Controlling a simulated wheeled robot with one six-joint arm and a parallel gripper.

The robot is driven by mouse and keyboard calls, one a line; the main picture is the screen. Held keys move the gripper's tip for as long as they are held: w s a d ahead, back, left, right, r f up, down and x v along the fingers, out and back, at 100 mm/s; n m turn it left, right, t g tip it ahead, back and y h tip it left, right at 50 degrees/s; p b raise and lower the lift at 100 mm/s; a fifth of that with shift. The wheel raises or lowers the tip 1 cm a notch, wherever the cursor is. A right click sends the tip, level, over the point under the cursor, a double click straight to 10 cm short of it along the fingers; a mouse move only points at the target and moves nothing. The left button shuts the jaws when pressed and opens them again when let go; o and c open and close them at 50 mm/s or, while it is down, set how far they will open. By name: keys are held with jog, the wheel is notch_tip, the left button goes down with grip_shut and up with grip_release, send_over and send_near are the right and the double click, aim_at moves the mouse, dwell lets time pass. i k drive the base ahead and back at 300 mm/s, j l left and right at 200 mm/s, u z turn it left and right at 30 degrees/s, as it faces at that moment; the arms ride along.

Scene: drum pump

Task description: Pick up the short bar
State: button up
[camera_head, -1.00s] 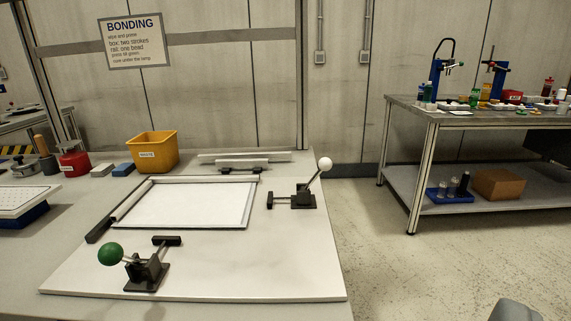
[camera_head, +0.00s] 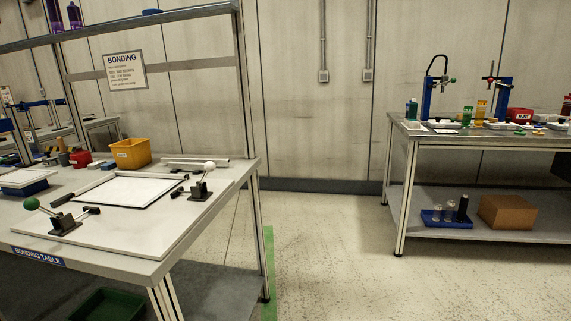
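Pale bars (camera_head: 195,161) lie at the back right of the bonding table (camera_head: 110,250), behind the white panel. They are small and close together here, so I cannot clearly tell the short bar from a longer one. A white panel with a dark edge (camera_head: 125,190) lies flat in the middle of the table, with pale strips along its back and left sides. My gripper is not in view.
A green-knobbed clamp (camera_head: 65,222) and a white-knobbed clamp (camera_head: 201,190) stand on the table. A yellow bin (camera_head: 131,153) is behind. A second bench (camera_head: 480,143) stands right. The floor between is clear.

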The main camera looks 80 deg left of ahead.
aim_at(181, 165)
jog(key=i+u, duration=0.25)
jog(key=i+l+u, duration=0.25)
jog(key=i, duration=0.2)
jog(key=i+j+u, duration=0.1)
jog(key=u, duration=0.35)
jog(key=i+u, duration=0.55)
jog(key=u, duration=0.3)
jog(key=i+l+u, duration=0.1)
jog(key=u, duration=0.3)
jog(key=i+j+u, duration=0.15)
jog(key=i+u, duration=0.15)
jog(key=u, duration=0.15)
jog(key=i+u, duration=0.3)
jog(key=u, duration=0.15)
jog(key=i+u, duration=0.3)
jog(key=u, duration=0.15)
jog(key=i+l+u, duration=0.2)
jog(key=u, duration=0.3)
jog(key=i+l, duration=0.05)
